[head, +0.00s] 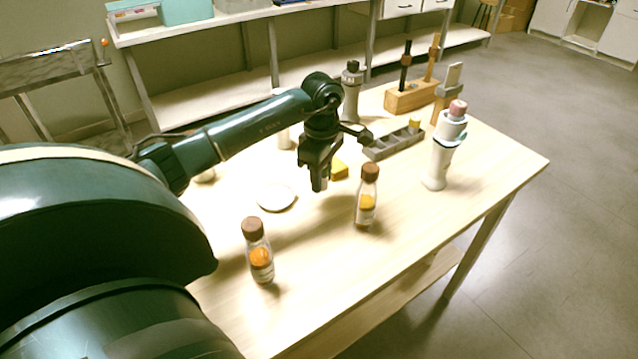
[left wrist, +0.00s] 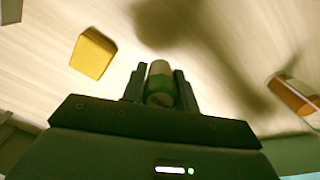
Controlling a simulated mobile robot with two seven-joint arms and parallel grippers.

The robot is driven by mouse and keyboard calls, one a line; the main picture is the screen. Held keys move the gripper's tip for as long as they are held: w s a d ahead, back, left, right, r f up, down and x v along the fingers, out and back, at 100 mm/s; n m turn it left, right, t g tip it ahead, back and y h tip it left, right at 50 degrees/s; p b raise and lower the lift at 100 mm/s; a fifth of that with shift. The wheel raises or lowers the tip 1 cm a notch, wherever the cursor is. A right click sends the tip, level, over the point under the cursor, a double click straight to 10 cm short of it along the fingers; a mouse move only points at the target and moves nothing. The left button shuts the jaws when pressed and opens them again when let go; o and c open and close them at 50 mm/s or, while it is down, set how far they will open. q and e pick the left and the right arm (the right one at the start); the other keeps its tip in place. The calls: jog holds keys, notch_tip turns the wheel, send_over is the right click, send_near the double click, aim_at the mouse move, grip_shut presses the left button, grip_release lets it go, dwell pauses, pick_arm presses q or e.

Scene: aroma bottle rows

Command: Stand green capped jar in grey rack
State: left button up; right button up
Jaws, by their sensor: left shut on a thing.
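My left gripper (head: 318,180) hangs above the middle of the table, fingers pointing down. In the left wrist view its fingers (left wrist: 160,88) are shut on the green capped jar (left wrist: 160,70), whose green end faces the camera and whose pale part points away. In the head view the jar is mostly hidden by the gripper. The grey rack (head: 388,147), a long low block with slots, lies on the table to the right of and beyond the gripper. A small yellow thing (head: 414,125) sits at its far right end. My right gripper is not in view.
Two brown-capped bottles with orange contents, one left (head: 259,255) and one right (head: 366,200), stand nearer the front. A white dish (head: 276,197) and a yellow block (head: 339,170) lie near the gripper. A white bottle-like thing (head: 440,160) and a wooden stand (head: 408,97) flank the rack.

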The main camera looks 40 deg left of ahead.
pick_arm(q)
jog(key=shift+f, duration=1.95)
jog(key=shift+f, duration=0.2)
jog(key=o, duration=0.9)
jog(key=shift+o, duration=0.2)
jog(key=shift+r, duration=0.1)
